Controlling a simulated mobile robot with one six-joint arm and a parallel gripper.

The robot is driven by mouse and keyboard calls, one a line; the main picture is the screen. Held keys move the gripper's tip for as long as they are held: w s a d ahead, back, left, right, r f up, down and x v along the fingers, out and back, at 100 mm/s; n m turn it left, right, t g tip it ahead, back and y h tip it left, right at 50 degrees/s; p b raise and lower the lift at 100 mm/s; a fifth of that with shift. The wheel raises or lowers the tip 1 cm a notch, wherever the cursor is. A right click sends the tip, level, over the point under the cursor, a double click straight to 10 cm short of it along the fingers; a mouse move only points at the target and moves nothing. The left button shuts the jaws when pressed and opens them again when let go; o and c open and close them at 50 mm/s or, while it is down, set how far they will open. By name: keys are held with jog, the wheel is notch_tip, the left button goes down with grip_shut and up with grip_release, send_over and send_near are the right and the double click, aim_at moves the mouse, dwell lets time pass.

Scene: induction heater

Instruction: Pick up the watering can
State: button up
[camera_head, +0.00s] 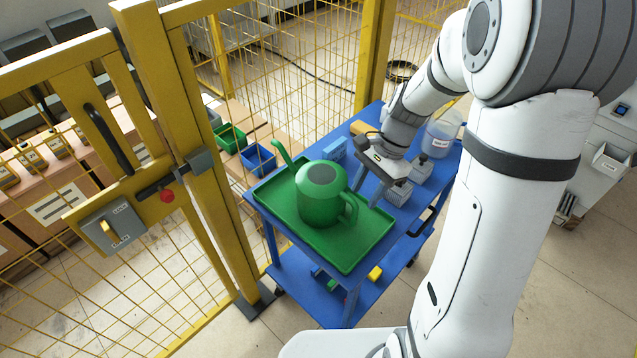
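A green watering can (321,196) stands upright in a green tray (350,256) on top of a blue cart. Its spout points up and to the left, and its handle (350,208) is on the right side, facing my gripper. My gripper (365,197) is just right of and behind the can, near the handle. Its fingers look spread apart, with nothing seen between them. I cannot tell whether a finger touches the handle.
The blue cart (262,212) also carries a translucent container (441,136), small grey parts and blue blocks (334,148) behind the can. A yellow mesh fence (200,150) stands close on the left and behind. Open floor lies in front of the cart.

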aim_at(355, 215)
jog(key=x, duration=0.8)
jog(key=shift+d+f, duration=0.1)
jog(key=shift+d, duration=0.1)
jog(key=shift+c, duration=0.3)
grip_shut()
jog(key=shift+w, duration=0.1)
dwell(0.8)
